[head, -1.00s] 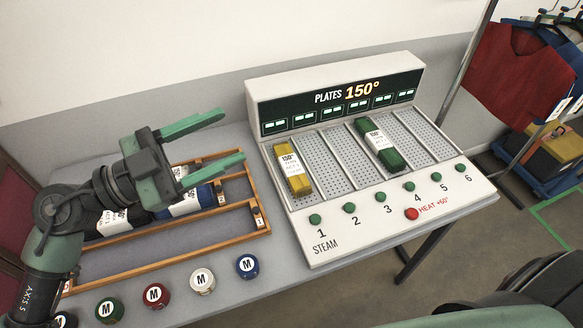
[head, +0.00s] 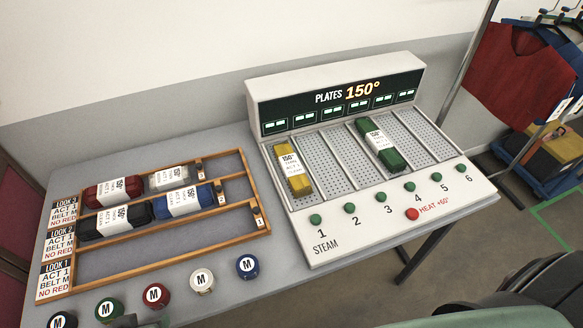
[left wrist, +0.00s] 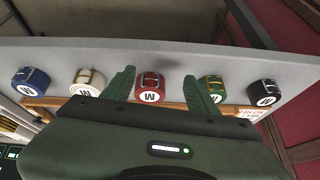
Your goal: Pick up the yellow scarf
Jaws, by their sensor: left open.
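The yellow scarf (head: 293,174) is a folded bundle with a white paper band. It lies on the perforated plate above number 1, at the left end of the white steam plate unit (head: 325,249) in the head view. My left gripper (left wrist: 160,86) is open in the left wrist view, its two green fingers apart and a red belt roll (left wrist: 149,85) showing between them. I cannot tell whether they touch the roll. In the head view only a bit of this arm shows at the bottom edge, well left of and nearer than the scarf. My right gripper is not in view.
A green scarf (head: 379,145) lies on another plate, roughly in line with number 4. A wooden rack (head: 160,265) holds several banded bundles at left. Belt rolls, including a white one (head: 202,281), line the table's front edge. A red button (head: 411,213) sits on the unit's front.

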